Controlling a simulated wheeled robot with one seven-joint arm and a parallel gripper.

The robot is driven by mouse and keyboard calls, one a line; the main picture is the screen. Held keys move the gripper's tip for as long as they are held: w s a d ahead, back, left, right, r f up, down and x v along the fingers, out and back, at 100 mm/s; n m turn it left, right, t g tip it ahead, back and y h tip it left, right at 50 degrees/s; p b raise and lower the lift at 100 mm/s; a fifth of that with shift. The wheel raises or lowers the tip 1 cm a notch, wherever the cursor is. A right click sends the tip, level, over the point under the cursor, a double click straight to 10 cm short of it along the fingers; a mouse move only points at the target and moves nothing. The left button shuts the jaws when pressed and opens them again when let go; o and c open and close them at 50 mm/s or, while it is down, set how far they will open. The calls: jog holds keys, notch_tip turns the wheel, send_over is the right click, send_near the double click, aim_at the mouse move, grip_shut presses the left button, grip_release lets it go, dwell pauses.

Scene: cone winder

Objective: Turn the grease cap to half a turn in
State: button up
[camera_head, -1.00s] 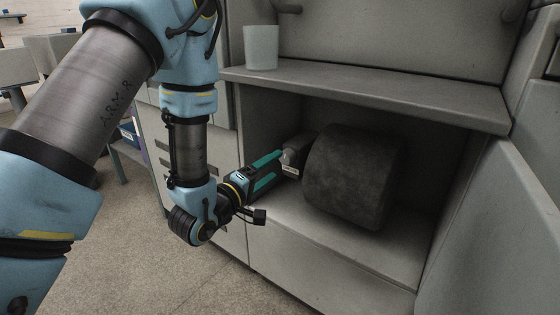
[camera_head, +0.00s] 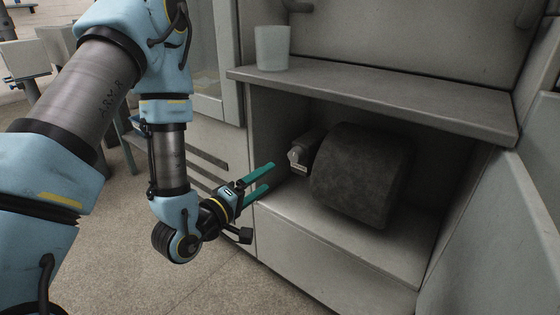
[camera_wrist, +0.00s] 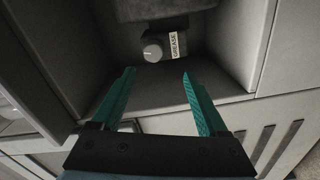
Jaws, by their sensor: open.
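The grease cap (camera_wrist: 153,52) is a round, light grey knob on a dark block in the wrist view, beside a white label (camera_wrist: 174,44) reading GREASE. A small pale mark shows on its face, but its exact angle is too small to read. In the camera_head view the cap (camera_head: 294,158) sits at the left end of the housing in the open bay. My gripper (camera_head: 270,177) is open and empty, its teal fingers pointing at the cap from the left and apart from it. In the wrist view the gripper (camera_wrist: 158,73) has the cap beyond and between its fingertips.
A big dark drum (camera_head: 362,175) fills the middle of the bay, right of the cap. A shelf (camera_head: 380,98) with a pale cup (camera_head: 272,48) overhangs it. The bay floor (camera_head: 340,240) is bare in front. A panel (camera_head: 510,220) stands at the right.

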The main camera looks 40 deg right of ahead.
aim_at(292, 156)
jog(key=x, duration=0.3)
jog(key=r+x, duration=0.1)
jog(key=x, duration=0.6)
jog(key=shift+w+d+r, duration=0.15)
jog(key=shift+d, duration=0.1)
grip_shut()
dwell(0.6)
